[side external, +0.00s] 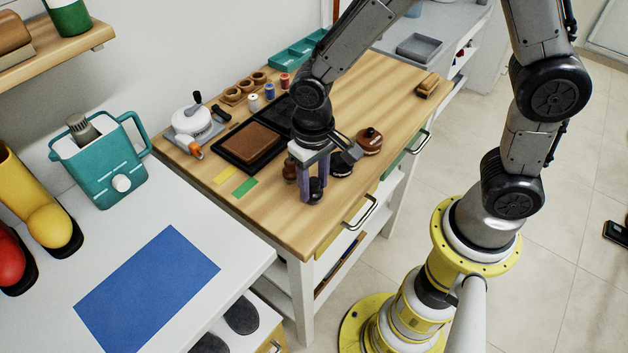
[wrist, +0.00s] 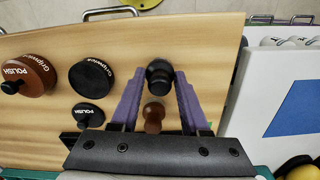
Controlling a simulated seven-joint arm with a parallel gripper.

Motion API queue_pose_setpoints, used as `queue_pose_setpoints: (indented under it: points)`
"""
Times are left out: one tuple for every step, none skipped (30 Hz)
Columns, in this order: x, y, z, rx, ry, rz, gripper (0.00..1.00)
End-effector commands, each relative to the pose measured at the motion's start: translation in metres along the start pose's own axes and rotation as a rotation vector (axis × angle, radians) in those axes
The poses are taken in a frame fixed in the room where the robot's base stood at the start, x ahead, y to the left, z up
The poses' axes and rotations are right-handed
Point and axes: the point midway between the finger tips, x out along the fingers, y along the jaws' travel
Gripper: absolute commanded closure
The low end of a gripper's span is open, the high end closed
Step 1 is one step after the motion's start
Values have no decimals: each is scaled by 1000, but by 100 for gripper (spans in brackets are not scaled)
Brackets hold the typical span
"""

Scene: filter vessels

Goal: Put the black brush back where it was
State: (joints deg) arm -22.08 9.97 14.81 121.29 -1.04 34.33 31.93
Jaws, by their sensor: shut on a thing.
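My gripper (side external: 314,182) points down over the near part of the wooden table, with its purple fingers shut on the black brush. The brush (side external: 316,190) shows as a dark rounded piece between the fingertips. In the wrist view the black brush (wrist: 159,73) has a round knob on top and sits between my fingertips (wrist: 160,76). I cannot tell whether its underside touches the table. A brown knobbed brush (wrist: 153,115) stands just behind it, between the fingers in the picture; it also shows left of the fingers in the side view (side external: 290,170).
A brown polish tin (wrist: 28,76), a black tin (wrist: 92,78) and a small black polish tin (wrist: 88,115) lie beside my gripper. A black tray with a brown pad (side external: 251,143), yellow (side external: 225,174) and green (side external: 245,187) strips are left. The table's front corner is clear.

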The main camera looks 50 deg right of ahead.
Motion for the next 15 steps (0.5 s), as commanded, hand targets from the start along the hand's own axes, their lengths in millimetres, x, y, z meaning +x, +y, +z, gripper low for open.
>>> queue_pose_setpoints:
  points:
    - [0,0,0,0,1,0,99]
    - [0,0,0,0,1,0,99]
    - [0,0,0,0,1,0,99]
    - [0,0,0,0,0,0,99]
    - [0,0,0,0,0,0,99]
    - [0,0,0,0,0,0,99]
    - [0,0,0,0,0,0,99]
    - [1,0,0,0,0,0,99]
    - [2,0,0,0,0,0,99]
    - [3,0,0,0,0,0,99]
    - [4,0,0,0,0,0,53]
    - [3,0,0,0,0,0,45]
    - [3,0,0,0,0,0,40]
    - [3,0,0,0,0,0,35]
    - [3,0,0,0,0,0,28]
